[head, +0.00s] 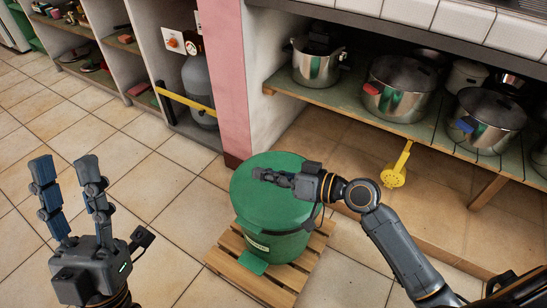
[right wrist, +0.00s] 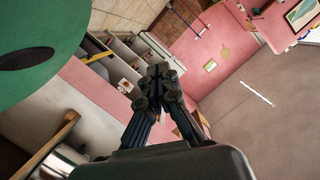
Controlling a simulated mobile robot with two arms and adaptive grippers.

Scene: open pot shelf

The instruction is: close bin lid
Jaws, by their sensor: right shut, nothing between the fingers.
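The green bin (head: 287,246) stands upright on a wooden slatted base, with a light label and a green pedal (head: 253,262) at its front. Its round green lid (head: 258,205) lies over the top and looks down or nearly down; whether a gap remains at the rim I cannot tell. My right gripper (head: 262,174) is shut and empty, over the lid in the head view; touching or apart is unclear. In the right wrist view its fingers (right wrist: 160,78) are together, and a green surface with a dark oval (right wrist: 60,25) is beside them. My left gripper (head: 63,172) is open and empty, left of the bin.
A low shelf (head: 335,98) with several metal pots (head: 398,88) runs behind and right of the bin. A yellow strainer (head: 395,172) hangs from it. A pink pillar (head: 226,70) stands behind the bin. The tiled floor left of the bin is clear.

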